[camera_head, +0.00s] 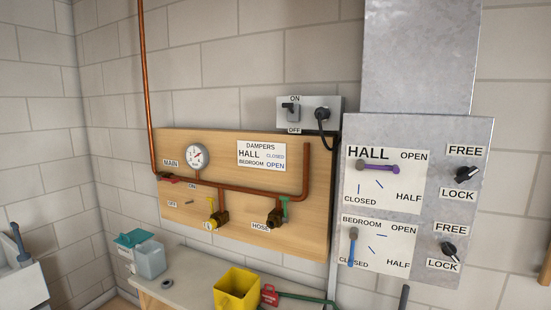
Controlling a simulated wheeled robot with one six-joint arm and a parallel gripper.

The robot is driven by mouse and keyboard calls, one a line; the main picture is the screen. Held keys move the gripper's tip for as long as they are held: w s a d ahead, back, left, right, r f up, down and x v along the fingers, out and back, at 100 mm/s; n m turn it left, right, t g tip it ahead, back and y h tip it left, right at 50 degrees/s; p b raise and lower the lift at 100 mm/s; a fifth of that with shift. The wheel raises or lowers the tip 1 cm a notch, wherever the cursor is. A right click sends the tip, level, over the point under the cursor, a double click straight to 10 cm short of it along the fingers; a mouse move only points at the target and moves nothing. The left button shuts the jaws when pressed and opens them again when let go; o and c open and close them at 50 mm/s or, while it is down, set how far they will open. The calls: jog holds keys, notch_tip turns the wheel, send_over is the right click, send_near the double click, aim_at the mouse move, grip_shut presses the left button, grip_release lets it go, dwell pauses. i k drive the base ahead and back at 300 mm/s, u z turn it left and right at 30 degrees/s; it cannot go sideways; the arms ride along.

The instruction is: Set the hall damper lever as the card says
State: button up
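The hall damper plate (378,203) is on a grey metal duct box at the right. Its purple lever (382,168) lies nearly level, pointing right from its pivot, under OPEN. CLOSED is printed at the plate's lower left and HALF at the lower right. The hall lock knob (467,174) sits between FREE and LOCK; I cannot tell which it points to. The dampers card (261,156) on the wooden board reads HALL CLOSED, BEDROOM OPEN. My gripper is not in view.
Below, the bedroom plate (376,254) has a blue lever (352,250) pointing down to CLOSED, with its own lock knob (450,250). Copper pipes, valves and a gauge (196,157) are on the board (240,197). A yellow bucket (236,288) stands on the bench (188,292).

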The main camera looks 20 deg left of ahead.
aim_at(360, 164)
jog(key=z, duration=0.05)
jog(key=k, duration=1.1)
jog(key=u, duration=0.85)
jog(key=i, duration=1.2)
jog(key=z, duration=0.8)
